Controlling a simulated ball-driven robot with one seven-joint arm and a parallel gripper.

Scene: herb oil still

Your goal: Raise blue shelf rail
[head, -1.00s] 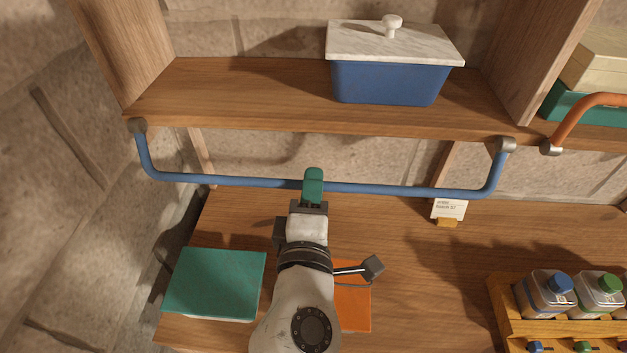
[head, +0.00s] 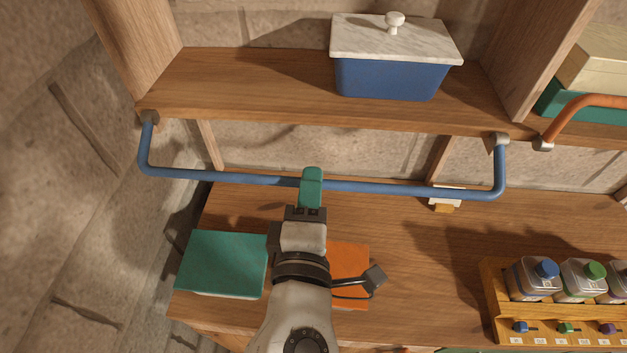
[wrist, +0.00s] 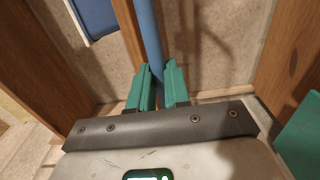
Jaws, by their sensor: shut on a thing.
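The blue shelf rail (head: 400,189) is a bent bar hanging from pivots under the front edge of the wooden shelf (head: 250,110). Its two end arms drop from grey metal brackets, and its long bar runs across below the shelf. My gripper (head: 312,180) has green fingers and is shut around the bar, left of its middle. In the wrist view the rail (wrist: 148,35) runs down between the two green fingers (wrist: 158,90). The part of the bar between the fingers is partly hidden.
A blue box (head: 392,78) with a marble lid sits on the shelf. An orange rail (head: 580,108) is at right. Below lie a teal book (head: 222,262), an orange one (head: 350,262) and a rack of jars (head: 500,320). A small card (head: 440,194) stands behind the rail.

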